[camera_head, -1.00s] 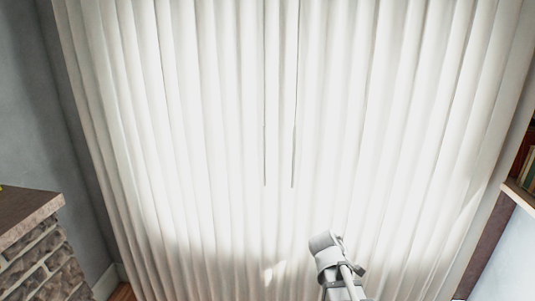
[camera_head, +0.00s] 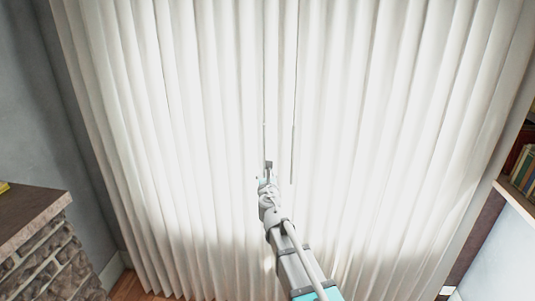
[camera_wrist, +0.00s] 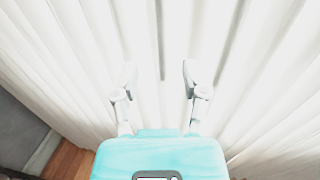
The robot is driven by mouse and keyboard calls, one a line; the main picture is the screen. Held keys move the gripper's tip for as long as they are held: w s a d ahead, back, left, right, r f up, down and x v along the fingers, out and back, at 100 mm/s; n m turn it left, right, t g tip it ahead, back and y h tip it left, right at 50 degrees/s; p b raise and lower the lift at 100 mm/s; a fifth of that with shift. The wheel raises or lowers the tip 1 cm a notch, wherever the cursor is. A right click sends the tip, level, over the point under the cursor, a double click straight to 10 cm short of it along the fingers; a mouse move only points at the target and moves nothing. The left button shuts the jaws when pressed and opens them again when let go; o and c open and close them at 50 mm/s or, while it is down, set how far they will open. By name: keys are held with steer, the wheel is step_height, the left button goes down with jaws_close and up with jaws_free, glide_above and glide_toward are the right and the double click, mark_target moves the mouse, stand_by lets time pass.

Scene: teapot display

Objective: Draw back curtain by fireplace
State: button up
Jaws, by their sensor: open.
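White pleated curtains (camera_head: 170,130) hang across the whole middle of the head view, closed. Two thin dark wands hang near their centre: a left wand (camera_head: 264,90) and a right wand (camera_head: 296,90). My gripper (camera_head: 267,172) is raised in front of the curtains at the lower end of the left wand, which it partly hides. In the wrist view, my gripper (camera_wrist: 159,72) is open, its fingers spread toward the curtains (camera_wrist: 60,55). A thin dark vertical line, apparently a wand (camera_wrist: 160,40), shows between the fingertips. I cannot tell whether they touch it.
The stone fireplace with a brown top (camera_head: 30,212) stands at the lower left, beside a grey wall (camera_head: 25,90). A shelf with books (camera_head: 522,165) is at the right edge. Wood floor (camera_wrist: 68,160) shows at the lower left of the wrist view.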

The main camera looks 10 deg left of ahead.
mark_target(264, 156)
steer(key=shift+w, duration=0.1)
stand_by(0.3)
steer(key=w, duration=0.4)
steer(key=w+a, duration=0.1)
steer(key=w, duration=0.4)
steer(key=w+a, duration=0.1)
steer(key=w, duration=0.3)
steer(key=shift+w+a, duration=0.1)
steer(key=shift+w, duration=0.1)
steer(key=shift+c, duration=0.2)
jaws_close()
